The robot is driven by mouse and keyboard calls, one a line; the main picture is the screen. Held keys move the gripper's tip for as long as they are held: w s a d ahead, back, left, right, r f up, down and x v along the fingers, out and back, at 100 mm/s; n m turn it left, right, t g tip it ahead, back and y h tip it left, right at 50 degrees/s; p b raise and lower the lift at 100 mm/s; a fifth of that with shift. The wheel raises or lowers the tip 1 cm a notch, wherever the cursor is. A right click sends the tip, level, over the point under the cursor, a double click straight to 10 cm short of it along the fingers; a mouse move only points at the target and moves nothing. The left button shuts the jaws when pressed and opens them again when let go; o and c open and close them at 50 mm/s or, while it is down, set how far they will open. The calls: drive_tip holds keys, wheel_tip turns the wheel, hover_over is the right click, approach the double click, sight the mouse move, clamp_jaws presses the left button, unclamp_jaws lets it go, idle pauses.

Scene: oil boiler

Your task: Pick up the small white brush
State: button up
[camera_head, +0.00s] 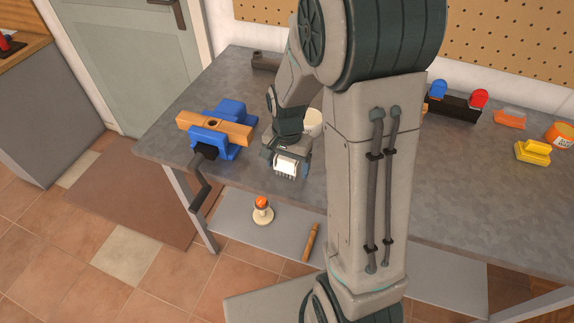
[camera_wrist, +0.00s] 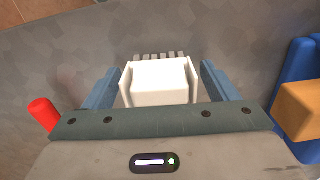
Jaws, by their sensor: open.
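The small white brush (camera_wrist: 160,84) shows in the wrist view as a white block with a row of grey bristle tufts along its far edge. It lies between the two blue-grey fingers of my gripper (camera_wrist: 161,77), which are open, one on each side of it. Whether either finger touches it I cannot tell. In the head view, my gripper (camera_head: 288,171) is low over the front part of the grey workbench, and the white of the brush (camera_head: 286,165) shows at its fingers. The arm hides part of the bench behind it.
A blue vise (camera_head: 233,112) holding a wooden block (camera_head: 213,125) stands left of my gripper. A white cup (camera_head: 313,122) is just behind it. A red rod-like thing (camera_wrist: 43,114) is near in the wrist view. A yellow item (camera_head: 533,152) sits far right.

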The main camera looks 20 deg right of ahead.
drive_tip(key=c, duration=1.1)
drive_tip(key=shift+r, duration=0.1)
drive_tip(key=shift+w+r, duration=0.1)
drive_tip(key=shift+r, duration=0.45)
drive_tip(key=r, duration=0.1)
drive_tip(key=d+r, duration=0.1)
drive_tip(key=r+b, duration=0.1)
drive_tip(key=shift+s+d+r, duration=0.2)
drive_tip(key=shift+s+r, duration=0.05)
drive_tip(key=shift+r, duration=0.05)
drive_tip(key=s+d+r, duration=0.1)
drive_tip(key=d+r, duration=0.2)
drive_tip(key=d, duration=0.1)
drive_tip(key=s+d+r+b, duration=0.1)
drive_tip(key=s+d+r, duration=0.1)
drive_tip(key=d, duration=0.3)
drive_tip(key=shift+s+d+r, duration=0.3)
drive_tip(key=shift+r, duration=0.3)
drive_tip(key=shift+o, duration=0.7)
